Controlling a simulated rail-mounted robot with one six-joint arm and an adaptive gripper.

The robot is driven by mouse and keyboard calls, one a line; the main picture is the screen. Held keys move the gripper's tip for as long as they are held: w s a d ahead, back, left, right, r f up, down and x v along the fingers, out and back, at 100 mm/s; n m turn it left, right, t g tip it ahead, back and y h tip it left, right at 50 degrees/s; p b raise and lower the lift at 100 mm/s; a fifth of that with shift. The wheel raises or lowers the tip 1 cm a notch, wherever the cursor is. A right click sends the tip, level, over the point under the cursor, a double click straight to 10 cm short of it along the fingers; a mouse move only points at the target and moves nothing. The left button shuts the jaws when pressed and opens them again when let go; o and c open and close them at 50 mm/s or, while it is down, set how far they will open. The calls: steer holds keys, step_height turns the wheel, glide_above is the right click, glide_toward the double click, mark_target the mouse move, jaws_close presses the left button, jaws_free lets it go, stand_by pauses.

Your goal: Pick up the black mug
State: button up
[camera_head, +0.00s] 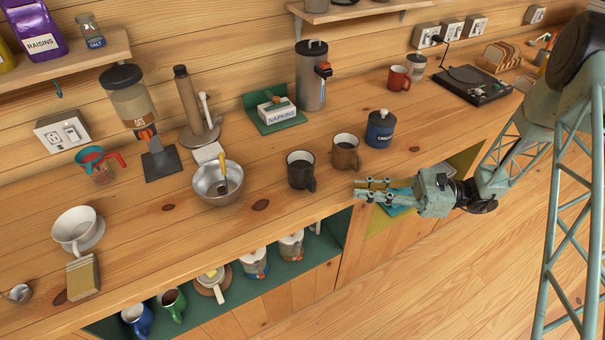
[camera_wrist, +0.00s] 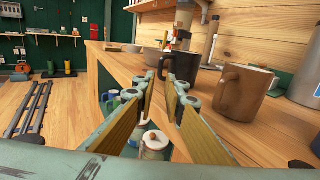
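The black mug (camera_head: 299,172) stands upright on the wooden counter in the head view, with a dark opening and its handle toward the front right. It also shows in the wrist view (camera_wrist: 184,65), beyond my fingertips, and the right finger hides part of it. My gripper (camera_head: 358,189) is to the right of the black mug, at the counter's front edge, with its fingers pointing left. In the wrist view my gripper (camera_wrist: 160,82) is open and empty, with a narrow gap between the fingertips. It touches no mug that I can see.
A brown mug (camera_head: 345,153) stands just right of the black mug; it is close on the right in the wrist view (camera_wrist: 240,92). A blue lidded jar (camera_head: 380,130) is farther right. A metal bowl (camera_head: 212,185) with a yellow-handled utensil stands left. Shelves below the counter hold several vessels.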

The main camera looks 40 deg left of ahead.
steer(key=shift+a, duration=0.1)
stand_by(0.3)
glide_toward(313, 194)
steer(key=shift+s+a+r, duration=0.35)
steer(key=shift+a+r, duration=0.05)
steer(key=shift+a, duration=0.3)
steer(key=shift+s+a+r, duration=0.35)
steer(key=shift+a+r, duration=0.05)
steer(key=shift+a, duration=0.3)
steer(key=shift+s+a+r, duration=0.35)
steer(key=shift+s+a, duration=0.05)
steer(key=shift+a, duration=0.3)
steer(key=shift+b, duration=0.3)
steer(key=shift+x, duration=2.55)
jaws_close()
steer(key=shift+r, duration=0.4)
